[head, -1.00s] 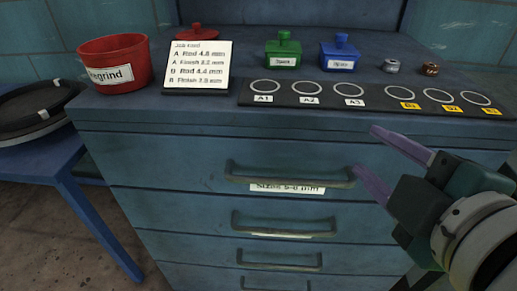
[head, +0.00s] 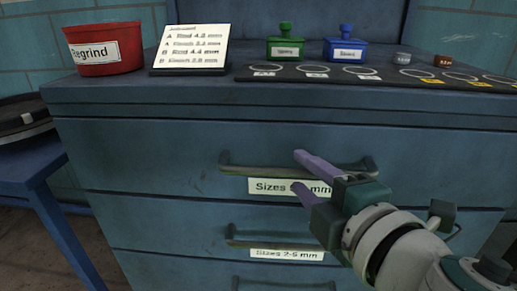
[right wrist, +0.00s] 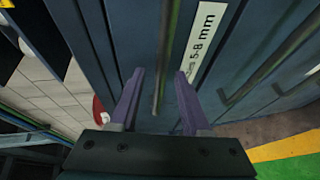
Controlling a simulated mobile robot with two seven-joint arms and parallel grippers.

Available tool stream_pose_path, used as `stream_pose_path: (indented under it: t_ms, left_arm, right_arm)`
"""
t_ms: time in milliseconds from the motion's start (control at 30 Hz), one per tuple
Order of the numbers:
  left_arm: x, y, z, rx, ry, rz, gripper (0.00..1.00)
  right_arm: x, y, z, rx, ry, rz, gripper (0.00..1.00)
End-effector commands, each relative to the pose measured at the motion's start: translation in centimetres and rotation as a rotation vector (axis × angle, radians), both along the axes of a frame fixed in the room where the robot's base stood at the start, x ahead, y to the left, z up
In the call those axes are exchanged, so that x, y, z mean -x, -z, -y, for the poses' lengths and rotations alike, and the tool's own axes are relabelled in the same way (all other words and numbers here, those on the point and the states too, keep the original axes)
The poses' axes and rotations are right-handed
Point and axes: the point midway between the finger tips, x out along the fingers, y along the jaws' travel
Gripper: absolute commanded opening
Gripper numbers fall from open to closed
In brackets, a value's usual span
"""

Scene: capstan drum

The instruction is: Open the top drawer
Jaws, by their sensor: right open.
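The top drawer (head: 150,150) is the uppermost of several in a blue cabinet, and its front looks flush and shut. Its bar handle (head: 240,168) runs across the front above a white label reading "Sizes 5-8 mm" (head: 268,186). My right gripper (head: 299,171) is open at the handle, one finger above the bar and one below in the head view, covering part of the label. In the right wrist view the handle (right wrist: 164,50) runs between the open fingers (right wrist: 159,75). I cannot tell whether they touch it. My left gripper is not in view.
A second drawer handle (head: 285,238) sits below. The cabinet top holds a red "Regrind" bin (head: 105,52), a card (head: 193,47), green (head: 286,45) and blue (head: 345,47) boxes and a dark strip with rings. A blue side table (head: 35,170) stands at the left.

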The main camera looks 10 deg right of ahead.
Motion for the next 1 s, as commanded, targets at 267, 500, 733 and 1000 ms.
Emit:
stream_pose_path:
  t_ms: [267, 500, 733, 1000]
  left_arm:
    - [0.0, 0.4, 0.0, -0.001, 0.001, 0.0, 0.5]
    - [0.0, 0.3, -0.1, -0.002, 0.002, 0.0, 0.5]
    - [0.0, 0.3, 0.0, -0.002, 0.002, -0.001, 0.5]
    - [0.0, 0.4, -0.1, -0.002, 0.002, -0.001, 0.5]
  right_arm:
    - [-2.0, 0.4, -0.3, -0.001, 0.0, 0.0, 0.47]
    - [-2.1, 0.4, -0.3, -0.002, 0.0, 0.0, 0.47]
    - [-2.0, 0.4, -0.2, -0.002, 0.0, 0.0, 0.21]
    - [-2.0, 0.4, -0.2, -0.002, 0.0, -0.001, 0.0]
